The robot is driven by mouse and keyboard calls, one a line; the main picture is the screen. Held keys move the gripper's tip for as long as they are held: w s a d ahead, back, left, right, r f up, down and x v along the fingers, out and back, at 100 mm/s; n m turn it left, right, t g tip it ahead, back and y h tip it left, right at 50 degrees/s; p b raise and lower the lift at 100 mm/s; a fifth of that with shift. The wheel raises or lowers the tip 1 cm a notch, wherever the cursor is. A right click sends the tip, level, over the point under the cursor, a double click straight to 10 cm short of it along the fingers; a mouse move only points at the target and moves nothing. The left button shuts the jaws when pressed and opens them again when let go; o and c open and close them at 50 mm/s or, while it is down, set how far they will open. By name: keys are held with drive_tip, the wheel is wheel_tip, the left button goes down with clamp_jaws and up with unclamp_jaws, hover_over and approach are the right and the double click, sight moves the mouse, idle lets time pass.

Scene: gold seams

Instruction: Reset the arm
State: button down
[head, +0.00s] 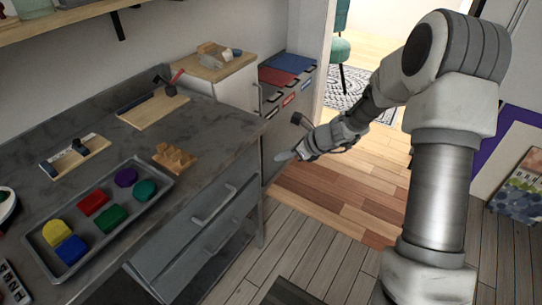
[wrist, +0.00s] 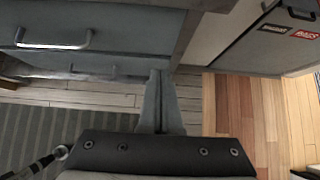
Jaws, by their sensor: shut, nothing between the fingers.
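My gripper (head: 285,156) is shut and empty. In the head view it hangs in free air over the wooden floor, at the end of my arm, to the right of the counter's drawers. In the wrist view its closed fingers (wrist: 158,102) point ahead, towards the dark lower front of the drawer unit. Nothing shows between or touching the fingers.
The dark counter (head: 225,148) holds a grey tray (head: 140,228) of coloured blocks, wooden boards and a wooden block rack (head: 174,158). Handled drawers (head: 200,215) face the floor. Lidded bins (head: 288,80) stand behind. The floor (head: 330,200) below my arm is clear.

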drive_tip(key=shift+p+v, duration=0.3)
drive_tip(key=shift+v, duration=1.4)
drive_tip(key=s+a+r+n+g+h, duration=0.1)
drive_tip(key=s+r+n+h, duration=0.2)
drive_tip(key=s+r+n, duration=1.15)
drive_tip(key=s+d+r+n+t+h, duration=0.1)
drive_tip(key=s+d+r+n+h, duration=0.15)
drive_tip(key=s+n, duration=0.4)
drive_tip(key=s+d+r+n+t+h, duration=0.15)
drive_tip(key=s+d+r+n, duration=0.25)
drive_tip(key=s, duration=0.6)
wheel_tip(320, 180, up, 17)
drive_tip(key=g+p, duration=0.1)
drive_tip(key=p, duration=1.6)
drive_tip(key=shift+w, duration=0.1)
